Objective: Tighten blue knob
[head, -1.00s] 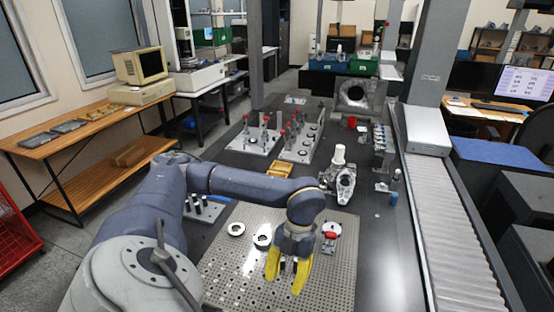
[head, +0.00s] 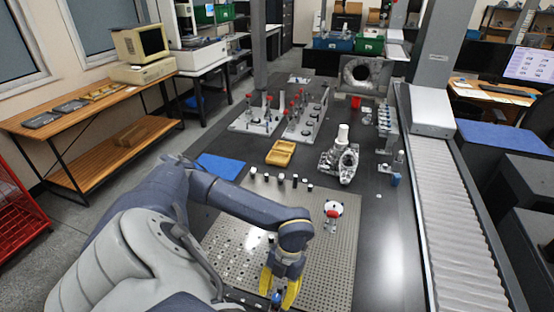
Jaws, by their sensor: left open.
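A blue knob (head: 276,297) shows at the bottom of the head view, at the front of the perforated metal plate (head: 325,255). My left gripper (head: 278,294) has yellow fingers pointing down, one on each side of the knob. The fingers stand apart. I cannot tell whether either finger touches the knob. The part beneath the knob is mostly hidden by the fingers and the picture's lower edge. My right gripper is not in view.
A roller conveyor (head: 445,200) runs along the right.

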